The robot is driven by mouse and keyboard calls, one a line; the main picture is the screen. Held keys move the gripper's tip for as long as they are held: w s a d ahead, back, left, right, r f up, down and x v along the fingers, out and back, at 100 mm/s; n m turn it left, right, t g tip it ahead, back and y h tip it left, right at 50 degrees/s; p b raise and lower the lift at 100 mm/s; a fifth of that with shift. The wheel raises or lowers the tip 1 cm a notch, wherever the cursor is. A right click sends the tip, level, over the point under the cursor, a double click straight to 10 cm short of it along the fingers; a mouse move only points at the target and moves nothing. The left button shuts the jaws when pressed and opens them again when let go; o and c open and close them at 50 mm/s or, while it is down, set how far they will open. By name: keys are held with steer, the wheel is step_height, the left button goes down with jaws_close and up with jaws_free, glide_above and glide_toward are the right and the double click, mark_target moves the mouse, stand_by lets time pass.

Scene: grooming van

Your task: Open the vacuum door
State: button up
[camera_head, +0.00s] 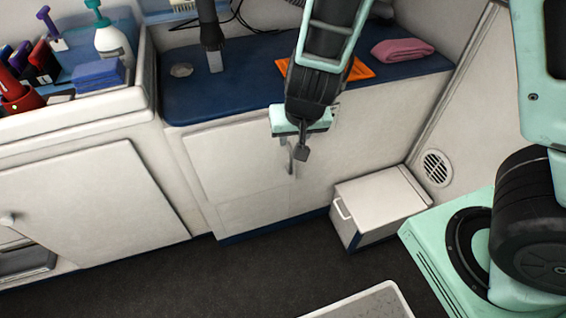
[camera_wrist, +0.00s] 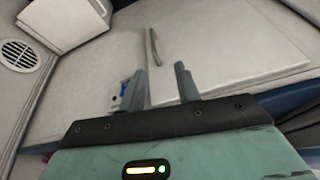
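A flat white cabinet door (camera_head: 235,160) is shut in the front of the blue-topped counter; I take it as the vacuum door, though no label shows. Its upright grey handle (camera_head: 290,160) is near the door's right edge. My gripper (camera_head: 297,153) hangs in front of that handle, pointing down and toward the cabinet. In the wrist view the two dark fingers of my gripper (camera_wrist: 161,72) are apart with nothing between them. The handle (camera_wrist: 152,47) shows just beyond the fingertips, closer to the left finger. Whether a finger touches it I cannot tell.
A white box with a handle (camera_head: 382,205) stands on the floor right of the door. The counter top (camera_head: 235,90) holds an orange item (camera_head: 360,71) and a pink towel (camera_head: 402,50). Another white cabinet (camera_head: 90,205) is at left.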

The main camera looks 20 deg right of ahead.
step_height(320, 180, down, 2)
steer(key=w+d, duration=0.2)
steer(key=b, duration=1.1)
glide_above(291, 172)
steer(key=shift+h, duration=0.3)
steer(key=f, duration=1.5)
steer(key=shift+w+f, duration=0.25)
steer(key=shift+w, duration=0.05)
jaws_close()
